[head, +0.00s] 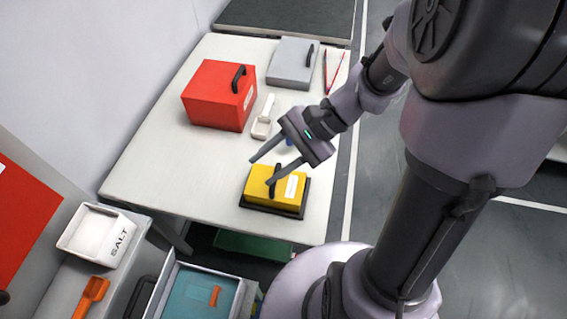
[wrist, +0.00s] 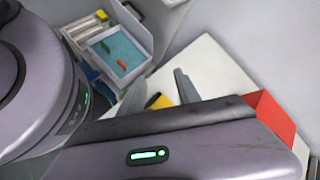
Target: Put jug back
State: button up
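I cannot make out a clear jug in either view. A white scoop-like thing with a handle (head: 264,119) lies beside the red box. My gripper (head: 260,171) is above the table, near the yellow box, with its two fingers spread apart and nothing seen between them.
A red box (head: 212,98), a grey box (head: 293,66) and a yellow box (head: 276,187) on a dark base stand on the table. At lower left are a white SALT bin (head: 91,237), an orange scoop (head: 90,295) and an open drawer (head: 173,283). The table's left part is clear.

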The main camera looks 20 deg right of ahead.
jog(key=s+r+n+t+h, duration=0.5)
jog(key=s+r+n+h, duration=0.2)
jog(key=r, duration=0.2)
jog(key=shift+s+a+r+h, duration=0.2)
jog(key=shift+s+r+h, duration=0.1)
jog(key=shift+h, duration=0.1)
